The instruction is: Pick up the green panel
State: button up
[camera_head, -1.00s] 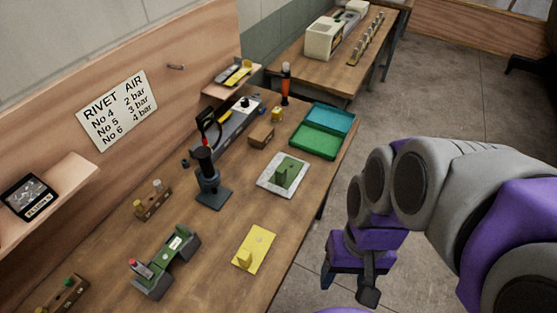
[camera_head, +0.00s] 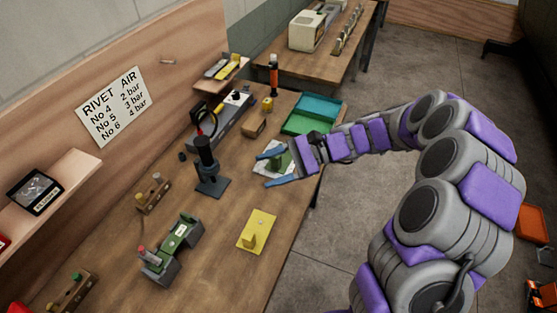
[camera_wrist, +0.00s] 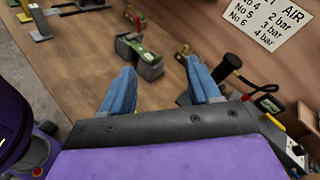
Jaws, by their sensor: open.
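The green panel (camera_head: 281,161) with its raised green grip lies on a pale grey plate (camera_head: 260,171) on the wooden bench, in the head view. My gripper (camera_head: 262,170) reaches over it from the right, with its two blue fingers spread apart and empty. The fingers and wrist cover part of the panel and plate. Whether the fingers touch anything is unclear. I cannot make out the green panel in that view.
A yellow panel (camera_head: 257,230) lies nearer on the bench. A dark post stand (camera_head: 207,167) stands left of the plate, and a green-topped fixture (camera_head: 174,248) at lower left. Teal (camera_head: 318,108) and green (camera_head: 300,124) trays sit behind my wrist. Bare bench lies between these things.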

jog(key=w+d+f+m+t+y, duration=0.1)
jog(key=w+d+f+m+t, duration=0.2)
jog(key=w+d+f+m, duration=0.1)
jog(key=w+d+f+m+t, duration=0.4)
jog(key=w+f, duration=0.3)
jog(key=f, duration=0.2)
jog(key=w+d+f+m+t+y, duration=0.1)
jog(key=w+d+f+m+t, duration=0.2)
jog(key=w+d+f+m, duration=0.2)
jog(key=shift+w+d+f+t+y, duration=0.15)
jog(key=shift+w+d+f, duration=0.15)
jog(key=shift+f, duration=0.25)
jog(key=shift+w+d+f+t+y, duration=0.15)
jog(key=shift+w+d+f, duration=0.15)
jog(key=shift+f, duration=0.25)
jog(key=shift+w+a+f, duration=0.1)
jog(key=shift+f, duration=0.05)
jog(key=b, duration=0.2)
send_over(285, 169)
jog(key=shift+s+b+x, duration=0.15)
jog(key=shift+b+x, duration=0.15)
jog(key=shift+x, duration=1.05)
jog(key=shift+s+b+x, duration=0.1)
jog(key=shift+b+x, duration=0.15)
jog(key=shift+x, duration=1.05)
jog(key=shift+a, duration=0.1)
jog(key=c, duration=1.1)
